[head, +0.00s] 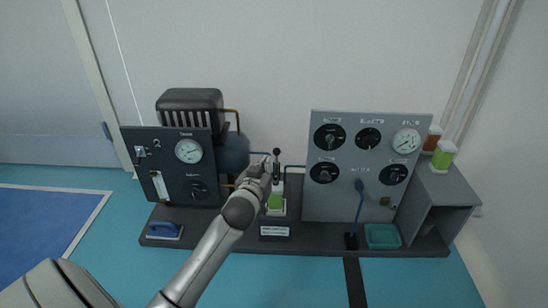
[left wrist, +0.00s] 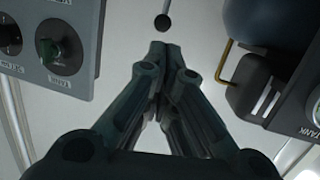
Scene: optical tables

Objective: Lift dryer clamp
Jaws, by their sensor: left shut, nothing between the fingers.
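The dryer (head: 276,202), a small clear vessel with bright green content, stands in the middle of the bench between two panels. A thin lever with a black ball knob (head: 276,152) rises above it; I take this as the clamp. In the left wrist view a black ball knob (left wrist: 162,21) shows just beyond the fingertips, with a gap between. My left gripper (head: 266,165) is shut and empty, in front of the dryer and close to the lever. Its closed fingers (left wrist: 160,50) also show in the left wrist view. The gripper hides part of the dryer and clamp. My right gripper is out of view.
A dark panel (head: 168,171) with a gauge and a blue-grey tank (head: 234,153) stand left. A grey panel (head: 346,190) with several knobs stands right. A blue handle (head: 163,230) and teal tray (head: 382,236) lie on the bench front.

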